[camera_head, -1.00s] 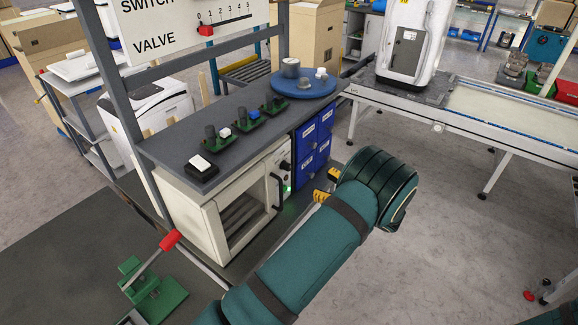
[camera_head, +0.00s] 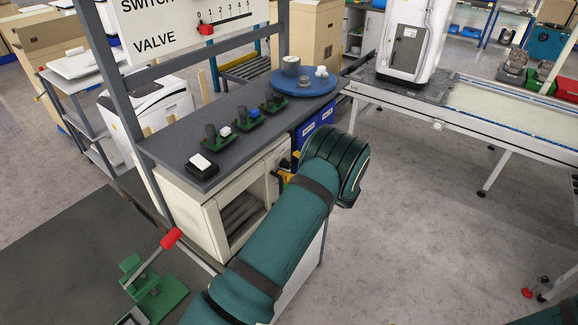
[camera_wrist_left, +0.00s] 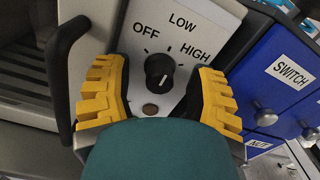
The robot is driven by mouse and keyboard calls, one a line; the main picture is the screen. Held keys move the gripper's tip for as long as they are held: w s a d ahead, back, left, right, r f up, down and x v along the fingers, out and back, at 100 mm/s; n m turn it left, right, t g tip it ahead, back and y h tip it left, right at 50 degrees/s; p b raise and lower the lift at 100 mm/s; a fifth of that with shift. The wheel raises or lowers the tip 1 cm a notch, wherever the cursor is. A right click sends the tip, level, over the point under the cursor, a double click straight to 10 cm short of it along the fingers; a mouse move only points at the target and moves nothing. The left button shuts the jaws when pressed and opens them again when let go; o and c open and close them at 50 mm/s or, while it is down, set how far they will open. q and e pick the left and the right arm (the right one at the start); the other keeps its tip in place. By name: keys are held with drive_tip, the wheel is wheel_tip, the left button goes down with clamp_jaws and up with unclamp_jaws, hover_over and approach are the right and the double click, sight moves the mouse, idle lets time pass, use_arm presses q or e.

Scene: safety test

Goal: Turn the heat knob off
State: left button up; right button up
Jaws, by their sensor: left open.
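The heat knob (camera_wrist_left: 159,71) is a round black dial on a white panel marked OFF, LOW and HIGH, in the left wrist view. Its white mark points up and right, on the HIGH side of LOW. My left gripper (camera_wrist_left: 160,82) is open, its yellow fingers on either side of the knob; I cannot tell whether they touch it. In the head view my left gripper (camera_head: 286,171) is at the front of the white oven (camera_head: 197,214), and my arm hides the knob. My right gripper is out of view.
A black oven handle (camera_wrist_left: 62,75) is close beside the left finger. Blue drawers (camera_wrist_left: 275,75) with knobs stand on the right. A brownish round lamp (camera_wrist_left: 150,110) is below the heat knob. A red-handled lever (camera_head: 171,238) stands near my left arm.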

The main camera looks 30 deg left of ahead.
use_arm(q)
clamp_jaws()
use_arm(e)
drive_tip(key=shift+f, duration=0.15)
use_arm(q)
drive_tip(key=shift+f+n+b, duration=0.1)
drive_tip(key=shift+n+b, duration=0.8)
drive_tip(key=shift+b, duration=0.2)
drive_tip(key=n+b, duration=0.7)
drive_tip(key=shift+n, duration=0.4)
drive_tip(key=shift+n+b, duration=1.15)
drive_tip(key=shift+n, duration=0.05)
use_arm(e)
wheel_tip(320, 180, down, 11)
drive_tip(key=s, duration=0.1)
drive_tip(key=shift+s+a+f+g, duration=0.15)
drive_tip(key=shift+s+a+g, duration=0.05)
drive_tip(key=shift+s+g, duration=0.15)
